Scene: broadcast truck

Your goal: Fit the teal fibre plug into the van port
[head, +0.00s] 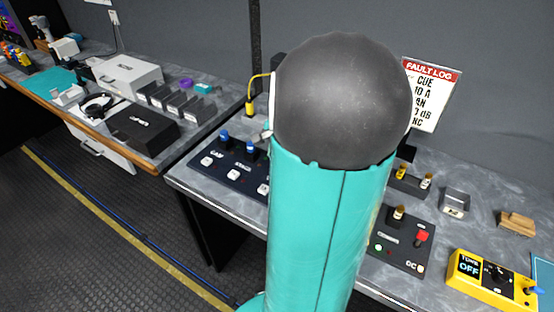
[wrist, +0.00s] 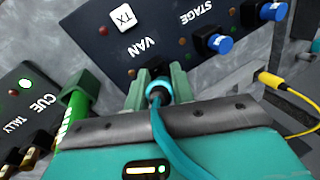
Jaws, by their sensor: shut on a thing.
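In the wrist view, my gripper (wrist: 158,88) is shut on the teal fibre plug (wrist: 157,92), with one pale green finger on each side. A teal cable (wrist: 170,140) runs from the plug back over my gripper. The plug's front end points at the dark van port (wrist: 150,73) below the VAN label on the dark panel (wrist: 95,35). The fingers hide the meeting place, so I cannot tell whether the tip is inside or just in front. In the head view, my arm hides the gripper, the plug and the van port; part of the panel (head: 205,174) shows.
Blue plugs (wrist: 215,45) sit in the neighbouring ports. A yellow plug (wrist: 270,79) with a yellow cable is to the right. A green upright piece (wrist: 78,105) and the CUE TALLY panel (wrist: 32,95) are at the left. A yellow tone box (head: 485,280) stands at the front right.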

